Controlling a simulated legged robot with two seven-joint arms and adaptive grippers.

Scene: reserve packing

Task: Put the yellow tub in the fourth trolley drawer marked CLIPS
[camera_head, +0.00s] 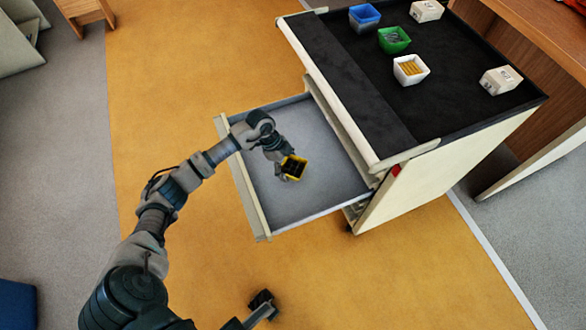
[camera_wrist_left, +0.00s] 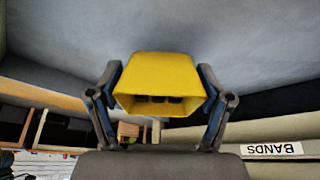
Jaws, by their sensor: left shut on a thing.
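The yellow tub (camera_head: 293,167) is held over the grey floor of an open trolley drawer (camera_head: 300,199). My left gripper (camera_head: 287,165) is shut on the tub. In the left wrist view the tub (camera_wrist_left: 160,80) sits between both fingers, with several dark shapes in its mouth. I cannot tell whether it touches the drawer floor. The drawer looks otherwise empty, and its own label cannot be read. A label reading BANDS (camera_wrist_left: 272,149) shows upside down in the left wrist view. My right gripper (camera_head: 262,303) is low in the head view, its jaws unclear.
The trolley's black top (camera_head: 440,95) carries a blue tub (camera_head: 364,17), a green tub (camera_head: 394,40), a white tub (camera_head: 411,69) and white boxes (camera_head: 500,80). A brown desk (camera_head: 545,40) stands at the right. The orange floor left of the drawer is clear.

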